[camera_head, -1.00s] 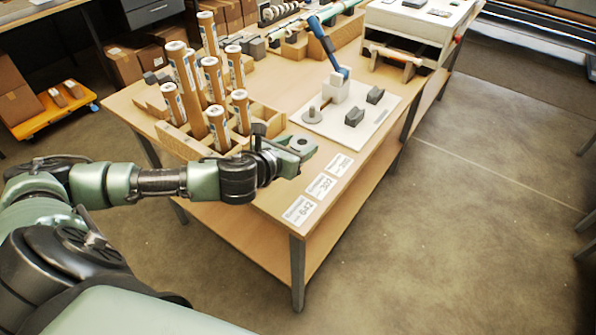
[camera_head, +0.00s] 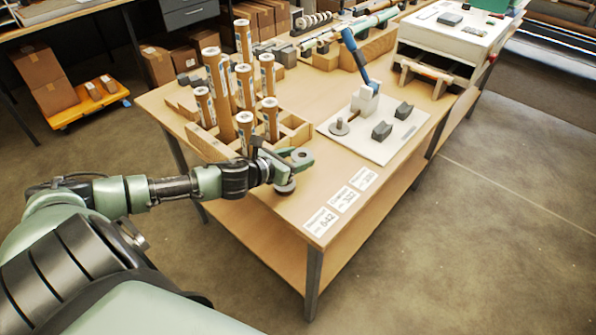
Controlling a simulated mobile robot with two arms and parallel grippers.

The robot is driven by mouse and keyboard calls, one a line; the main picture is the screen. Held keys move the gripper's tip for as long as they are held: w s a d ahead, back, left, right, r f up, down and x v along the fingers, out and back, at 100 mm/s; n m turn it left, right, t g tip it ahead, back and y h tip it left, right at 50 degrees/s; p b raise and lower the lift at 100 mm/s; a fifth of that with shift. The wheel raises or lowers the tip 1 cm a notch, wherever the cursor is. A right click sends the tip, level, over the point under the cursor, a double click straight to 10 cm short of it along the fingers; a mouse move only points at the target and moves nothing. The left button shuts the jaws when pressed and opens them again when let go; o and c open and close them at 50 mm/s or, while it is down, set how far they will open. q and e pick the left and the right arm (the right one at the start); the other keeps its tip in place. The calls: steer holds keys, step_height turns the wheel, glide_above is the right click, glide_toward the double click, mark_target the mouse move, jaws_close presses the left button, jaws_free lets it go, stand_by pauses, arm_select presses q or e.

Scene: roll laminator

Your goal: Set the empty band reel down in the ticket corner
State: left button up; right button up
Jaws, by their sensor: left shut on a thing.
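My left gripper (camera_head: 287,168) is shut on the band reel, close to the table's left front edge. A dark grey round disc of the reel (camera_head: 285,188) shows under the fingers. The fingers hide much of the reel, and I cannot tell whether it touches the table. Three white printed tickets (camera_head: 343,198) lie in a row along the near front edge and corner of the table (camera_head: 290,213), to the right of the gripper. My right gripper is out of view.
A wooden rack (camera_head: 292,127) with several upright brown rolls (camera_head: 245,130) stands behind the gripper. A white board (camera_head: 385,148) with a blue-handled lever (camera_head: 355,55) and grey blocks lies to the right. Bare tabletop lies between the gripper, board and tickets.

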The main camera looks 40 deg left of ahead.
mark_target(297, 178)
arm_select(q)
steer(key=shift+f, duration=2.75)
steer(key=o, duration=1.4)
steer(key=shift+s+r, duration=0.1)
steer(key=shift+s, duration=0.35)
steer(key=v, duration=1.1)
steer(key=shift+r+b, duration=0.1)
steer(key=shift+b, duration=0.3)
